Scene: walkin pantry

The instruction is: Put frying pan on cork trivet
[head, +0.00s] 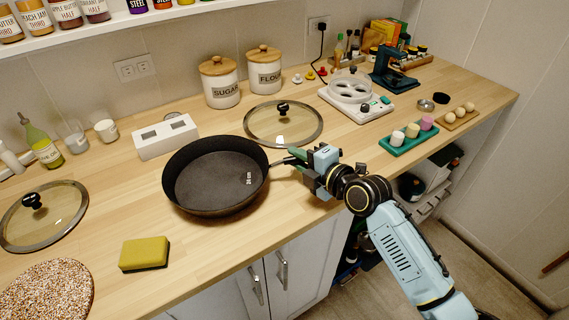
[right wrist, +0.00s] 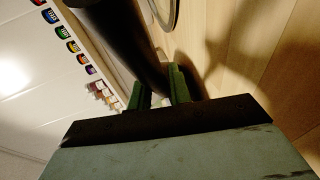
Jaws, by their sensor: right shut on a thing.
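A black frying pan (head: 205,180) is over the middle of the wooden counter, its handle pointing right. I cannot tell whether its base touches the counter. My right gripper (head: 295,161) is shut on the pan's handle. In the right wrist view the dark handle (right wrist: 122,45) runs between the green fingers (right wrist: 157,92). The round, speckled cork trivet (head: 47,292) lies at the front left, partly cut off by the frame edge, with nothing on it. My left gripper is not in view.
A yellow sponge (head: 145,253) lies between pan and trivet. A glass lid (head: 45,215) lies behind the trivet, another lid (head: 284,124) behind the pan. A white block with holes (head: 165,137) and labelled canisters (head: 219,84) stand behind. A green tray (head: 408,137) is right.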

